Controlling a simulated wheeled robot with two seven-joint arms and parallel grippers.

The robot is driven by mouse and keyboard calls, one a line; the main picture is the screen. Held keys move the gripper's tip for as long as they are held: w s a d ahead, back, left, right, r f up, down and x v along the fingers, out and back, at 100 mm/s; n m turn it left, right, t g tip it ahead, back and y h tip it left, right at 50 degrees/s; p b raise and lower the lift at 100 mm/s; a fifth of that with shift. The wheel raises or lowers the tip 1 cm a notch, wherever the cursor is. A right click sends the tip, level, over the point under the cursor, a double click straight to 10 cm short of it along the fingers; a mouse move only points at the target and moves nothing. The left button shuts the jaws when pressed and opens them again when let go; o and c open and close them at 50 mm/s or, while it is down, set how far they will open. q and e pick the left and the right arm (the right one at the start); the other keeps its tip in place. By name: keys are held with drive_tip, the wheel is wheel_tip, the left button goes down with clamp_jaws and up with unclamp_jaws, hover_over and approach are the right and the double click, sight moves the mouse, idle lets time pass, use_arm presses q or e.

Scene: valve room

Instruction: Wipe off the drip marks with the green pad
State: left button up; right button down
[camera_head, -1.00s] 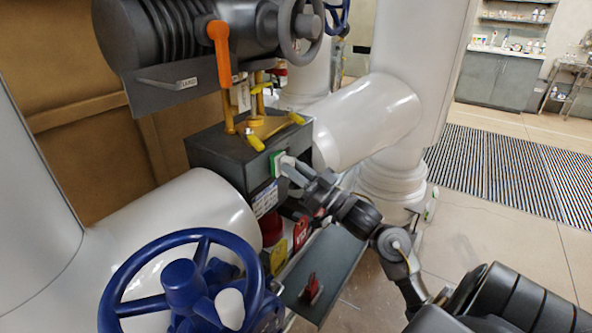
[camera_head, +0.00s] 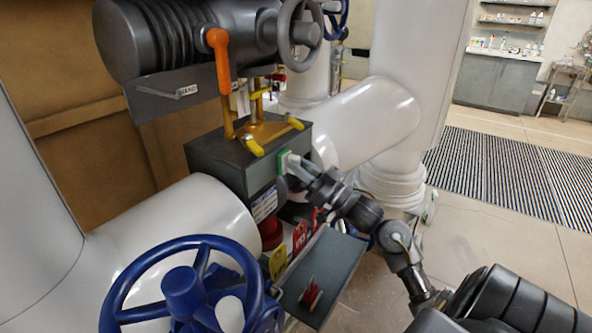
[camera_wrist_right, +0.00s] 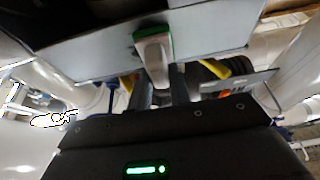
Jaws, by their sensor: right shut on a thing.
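The green pad (camera_head: 283,161) has a pale grey handle and is at the upper right part of the front face of a dark grey valve box (camera_head: 262,184). My right gripper (camera_head: 300,171) is shut on the pad's handle. In the right wrist view the green pad (camera_wrist_right: 152,33) shows as a thin green edge against the box's grey face (camera_wrist_right: 95,62), with its handle (camera_wrist_right: 154,60) running toward the gripper. The pad seems to touch the face. I cannot make out drip marks; the pad and gripper cover part of the face. My left gripper is not in view.
Yellow-tipped handles (camera_head: 255,147) stand on top of the box. Below are red and yellow tags (camera_head: 300,235) and a grey tray (camera_head: 335,262) with a red item (camera_head: 311,294). A blue handwheel (camera_head: 183,285) is front left; white pipes flank the box. Floor at right is free.

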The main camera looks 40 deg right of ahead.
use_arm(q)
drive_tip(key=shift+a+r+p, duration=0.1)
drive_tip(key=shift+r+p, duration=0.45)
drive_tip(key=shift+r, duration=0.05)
use_arm(e)
drive_tip(key=shift+w+d, duration=0.3)
drive_tip(key=shift+d, duration=0.5)
drive_tip(key=shift+w+d, duration=0.3)
drive_tip(key=shift+d, duration=0.5)
